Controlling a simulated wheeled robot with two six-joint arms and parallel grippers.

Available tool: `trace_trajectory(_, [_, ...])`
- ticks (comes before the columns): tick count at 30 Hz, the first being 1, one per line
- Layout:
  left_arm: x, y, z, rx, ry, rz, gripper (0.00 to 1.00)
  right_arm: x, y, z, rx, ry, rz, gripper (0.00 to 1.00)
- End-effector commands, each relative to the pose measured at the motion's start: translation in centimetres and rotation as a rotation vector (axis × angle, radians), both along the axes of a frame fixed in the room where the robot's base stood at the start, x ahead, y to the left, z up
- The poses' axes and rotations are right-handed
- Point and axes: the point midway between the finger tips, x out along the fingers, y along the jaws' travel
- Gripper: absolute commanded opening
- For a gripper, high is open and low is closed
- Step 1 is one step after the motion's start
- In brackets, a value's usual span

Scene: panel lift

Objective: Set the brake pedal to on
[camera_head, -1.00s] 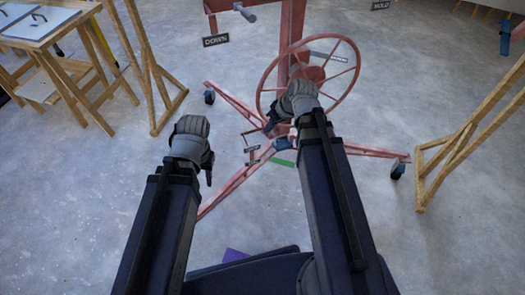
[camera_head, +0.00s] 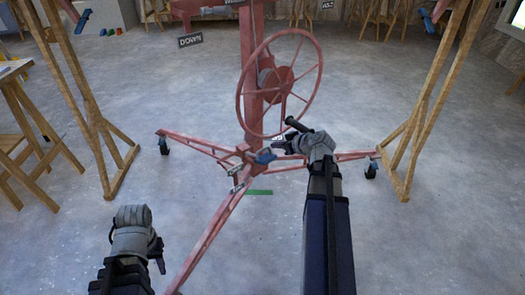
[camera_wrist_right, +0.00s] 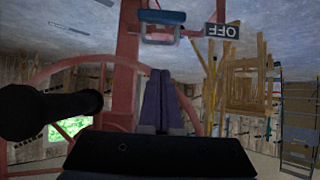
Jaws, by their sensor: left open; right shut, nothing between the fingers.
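The blue brake pedal (camera_head: 265,156) sits low on the red lift's base in the head view. In the right wrist view the pedal (camera_wrist_right: 162,17) shows at the top, beside an upside-down OFF sign (camera_wrist_right: 221,30). My right gripper (camera_head: 282,147) is just right of the pedal in the head view, partly hidden by my wrist. Its dark fingers are shut and empty in the wrist view (camera_wrist_right: 164,98), with a visible gap to the pedal. I cannot tell whether the gripper touches any lift part. My left gripper (camera_head: 159,256) is low at the left, away from the pedal, and open.
A large red handwheel (camera_head: 241,92) stands above the pedal. Red base legs (camera_head: 208,230) with casters spread over the floor. Wooden trestles (camera_head: 100,150) stand at both sides, and a DOWN sign (camera_head: 190,40) hangs at the top left.

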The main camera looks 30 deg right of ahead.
Motion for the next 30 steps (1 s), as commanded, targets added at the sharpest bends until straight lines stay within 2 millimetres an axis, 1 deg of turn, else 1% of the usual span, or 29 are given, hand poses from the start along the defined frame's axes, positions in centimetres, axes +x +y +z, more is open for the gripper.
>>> trace_trajectory(5, [0.0, 0.0, -1.7, -0.002, 0.000, -0.002, 0.42, 2.0, 0.2, -1.7, 0.000, 0.001, 0.002, 0.00])
trace_trajectory(9, [0.0, -0.1, -3.2, -0.004, 0.000, -0.004, 0.42, 4.1, 0.5, -3.2, 0.001, 0.001, 0.003, 0.00])
trace_trajectory(16, [0.0, -0.1, -5.0, -0.003, -0.001, 0.000, 0.42, 6.8, 1.0, -5.0, 0.001, 0.002, 0.002, 0.00])
trace_trajectory(22, [0.0, -0.1, -5.6, -0.003, 0.000, 0.002, 0.42, 7.9, 1.2, -5.6, 0.001, 0.001, 0.002, 0.00])
trace_trajectory(30, [0.0, -0.1, -5.5, -0.003, 0.000, 0.003, 0.42, 8.0, 1.2, -5.6, 0.000, 0.002, 0.001, 0.00])
